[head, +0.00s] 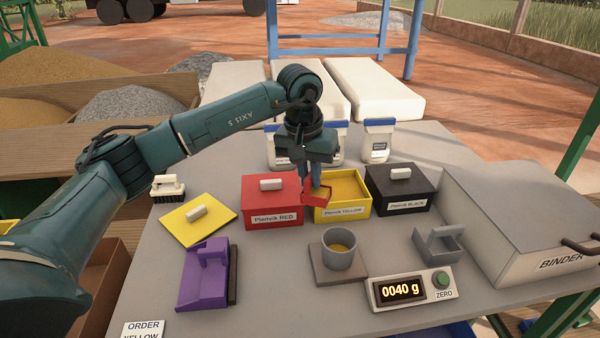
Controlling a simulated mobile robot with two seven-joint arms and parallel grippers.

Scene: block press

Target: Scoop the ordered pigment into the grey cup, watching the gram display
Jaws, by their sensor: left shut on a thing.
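My left gripper (314,186) points down over the front left of the open yellow box (342,210), labelled "Plenvik YELLOW". It is shut on a red scoop (318,197), which is partly hidden and sits at the box's left edge. Yellow pigment (345,185) lies in the box. The grey cup (340,257) stands upright on a grey plate (325,275), with some yellow pigment inside. The gram display (400,291) reads "0040 g". The order card (143,330) reads "ORDER YELLOW" and is cut off below. My right gripper is not in view.
A lidded red box (272,215) and black box (403,205) flank the yellow one. The yellow lid (185,222) lies left. White tubs (379,142) stand behind.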

